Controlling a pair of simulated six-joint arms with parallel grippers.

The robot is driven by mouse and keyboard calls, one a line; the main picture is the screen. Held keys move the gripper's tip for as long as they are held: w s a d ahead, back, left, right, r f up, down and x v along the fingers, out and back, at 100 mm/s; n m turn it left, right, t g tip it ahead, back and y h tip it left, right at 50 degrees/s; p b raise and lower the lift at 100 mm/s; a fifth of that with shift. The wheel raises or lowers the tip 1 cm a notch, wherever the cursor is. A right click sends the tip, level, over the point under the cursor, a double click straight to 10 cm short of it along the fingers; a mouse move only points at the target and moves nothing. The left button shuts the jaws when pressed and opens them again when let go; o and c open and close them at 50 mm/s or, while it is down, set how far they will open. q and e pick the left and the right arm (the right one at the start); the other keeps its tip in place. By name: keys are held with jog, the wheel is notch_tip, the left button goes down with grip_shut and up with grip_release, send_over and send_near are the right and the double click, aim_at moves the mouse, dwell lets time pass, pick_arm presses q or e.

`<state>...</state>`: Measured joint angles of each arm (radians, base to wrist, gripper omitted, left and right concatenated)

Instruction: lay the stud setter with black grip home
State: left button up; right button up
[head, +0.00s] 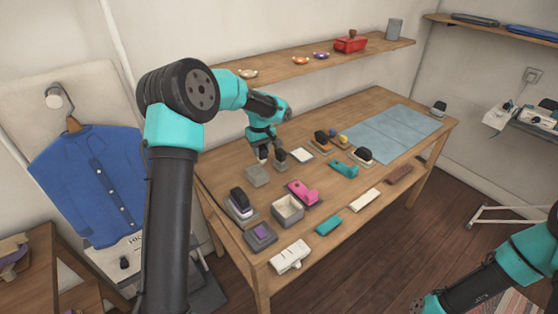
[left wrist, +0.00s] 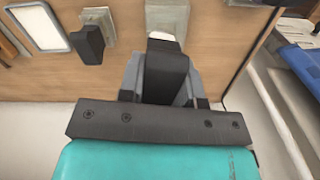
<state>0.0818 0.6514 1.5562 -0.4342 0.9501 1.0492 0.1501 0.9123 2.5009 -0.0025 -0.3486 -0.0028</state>
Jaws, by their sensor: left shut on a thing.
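My left gripper (head: 264,150) points down over the back left part of the wooden table. It is shut on a dark block with a pale end, which looks like the stud setter with black grip (left wrist: 165,70). In the head view only a pale bit of it (head: 263,154) shows under the fingers; the rest is hidden. It is above the table, near a bare grey square pad (head: 257,176), which also shows in the left wrist view (left wrist: 167,14). Another dark-gripped tool (head: 280,157) stands on a pad just right of the gripper.
A pink tool (head: 303,192), an open grey box (head: 288,208), a black-topped tool (head: 241,203) and a teal tool (head: 344,169) crowd the table (head: 222,218). A blue mat (head: 390,134) lies clear at the right. A shelf (head: 318,60) hangs behind.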

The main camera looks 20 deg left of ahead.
pick_arm(q)
jog(key=a, duration=0.1)
jog(key=a+n, duration=0.2)
jog(key=shift+w, duration=0.25)
jog(key=shift+f, duration=2.15)
jog(key=shift+f, duration=0.35)
jog(key=shift+f, duration=0.35)
jog(key=shift+f, duration=0.85)
jog(key=shift+f, duration=0.15)
